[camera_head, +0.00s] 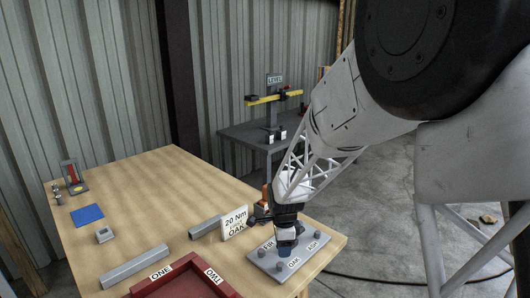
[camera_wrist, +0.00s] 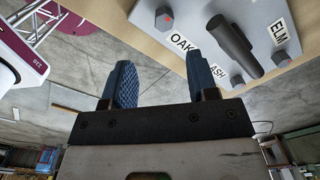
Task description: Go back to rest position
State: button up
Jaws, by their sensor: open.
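My gripper (camera_head: 287,246) is at the near right corner of the wooden table, just above a grey plate (camera_head: 262,262). In the wrist view its two blue fingers (camera_wrist: 162,82) are apart with nothing between them, and bare floor shows behind. The plate also shows in the wrist view (camera_wrist: 200,35), with bolts marked by red dots and labels OAK, ASH and ELM. A dark cylinder (camera_wrist: 234,46) stands out from the plate between ASH and ELM, apart from the fingers. In the head view my gripper hides part of the plate.
A white card (camera_head: 235,222) reading "20 Nm" and "OAK" stands just left of my gripper. Grey bars (camera_head: 136,266), a red tray (camera_head: 150,287) and a blue square (camera_head: 87,215) lie farther left. A grey bench (camera_head: 240,133) with a LEVEL sign stands behind. Mid-table is mostly clear.

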jog(key=s+d+r+n+t, duration=0.1)
jog(key=s+d+r+n, duration=0.3)
jog(key=s+r, duration=0.35)
jog(key=s+d+r+n, duration=0.3)
jog(key=s+r+n, duration=0.1)
jog(key=s+r, duration=0.35)
jog(key=s+d+r+n, duration=0.1)
jog(key=s+r+n, duration=0.1)
jog(key=s, duration=0.4)
jog(key=s+d+r+n+t, duration=0.1)
jog(key=s+d+n, duration=0.1)
jog(key=s+n, duration=0.2)
jog(key=s+d+r+n, duration=0.2)
jog(key=s+n, duration=0.1)
jog(key=s, duration=0.6)
jog(key=shift+s+r+t, duration=0.15)
jog(key=shift+r+t, duration=0.15)
jog(key=shift+r, duration=0.05)
